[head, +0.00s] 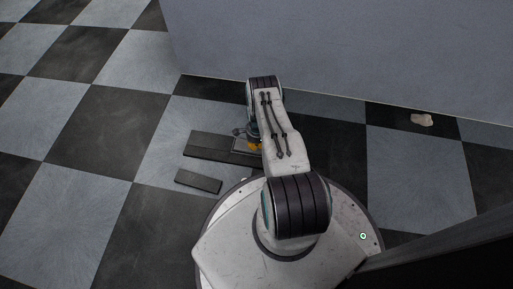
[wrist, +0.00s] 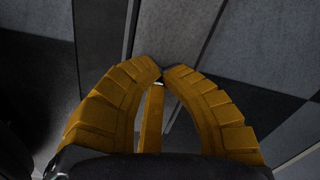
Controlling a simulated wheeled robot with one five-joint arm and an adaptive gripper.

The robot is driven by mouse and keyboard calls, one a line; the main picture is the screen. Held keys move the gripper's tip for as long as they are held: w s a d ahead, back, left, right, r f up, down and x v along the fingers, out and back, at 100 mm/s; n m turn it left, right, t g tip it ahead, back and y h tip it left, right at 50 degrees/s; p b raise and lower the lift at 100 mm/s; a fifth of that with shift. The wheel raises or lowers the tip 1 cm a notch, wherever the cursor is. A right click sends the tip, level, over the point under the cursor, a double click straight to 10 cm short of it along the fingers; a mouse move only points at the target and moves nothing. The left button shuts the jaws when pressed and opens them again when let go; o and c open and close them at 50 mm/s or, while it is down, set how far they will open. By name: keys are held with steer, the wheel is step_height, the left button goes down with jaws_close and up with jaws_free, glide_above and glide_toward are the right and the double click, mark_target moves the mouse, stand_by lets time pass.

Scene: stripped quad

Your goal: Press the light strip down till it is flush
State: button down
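My gripper (head: 255,147) points down at a long dark flat slab (head: 207,145) on the floor, mostly hidden by my arm in the head view. In the wrist view its yellow fingers (wrist: 161,70) curve together and their tips meet, with nothing visible between them. A paler raised-looking piece (head: 245,145) lies on the slab's right part, beside the fingers. No lit strip shows, so I cannot tell which piece is the light strip. In the wrist view, straight dark edges run below the fingertips. Whether the tips touch a surface is unclear.
A shorter dark bar (head: 198,181) lies loose on the checkered floor near my base. A grey wall (head: 340,55) stands behind the slab. A small pale lump (head: 421,120) lies by the wall at right. The floor at left is clear.

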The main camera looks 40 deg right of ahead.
steer(key=shift+f, duration=0.8)
stand_by(1.9)
steer(key=shift+r+p, duration=2.85)
steer(key=shift+r, duration=1.2)
